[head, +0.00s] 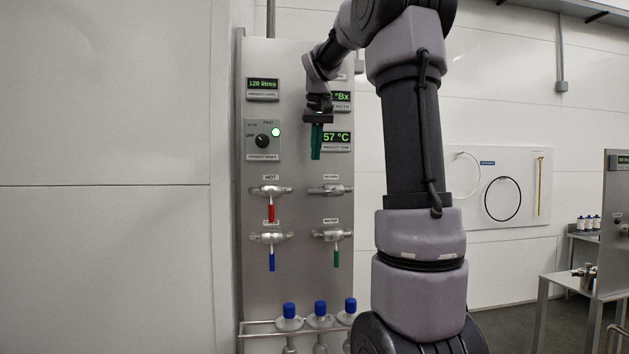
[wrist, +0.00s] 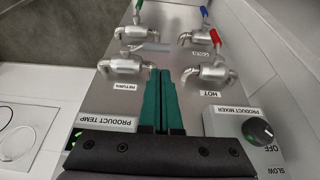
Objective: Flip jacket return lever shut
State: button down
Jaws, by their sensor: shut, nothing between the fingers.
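The return valve (head: 330,189) is the upper right valve on the steel panel, a silver body with no coloured handle hanging below it. In the wrist view, turned upside down, the return valve (wrist: 122,67) is left of my fingers with its RETURN label. A grey flat piece (wrist: 152,46) shows past it; I cannot tell whether it is the lever. My gripper (head: 316,157) points down in front of the product temp display, above the return valve and apart from it. Its green fingers (wrist: 160,72) are shut and empty.
The hot valve's red lever (head: 271,213), a blue lever (head: 271,262) and the water valve's green lever (head: 336,259) hang down nearby. A mixer knob (head: 262,141) is left of my gripper.

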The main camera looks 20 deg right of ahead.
aim_at(324, 191)
jog(key=a+x, duration=0.1)
jog(key=x, duration=0.7)
jog(key=shift+s+d+f, duration=0.2)
jog(key=shift+d+f, duration=0.2)
jog(key=shift+d, duration=0.1)
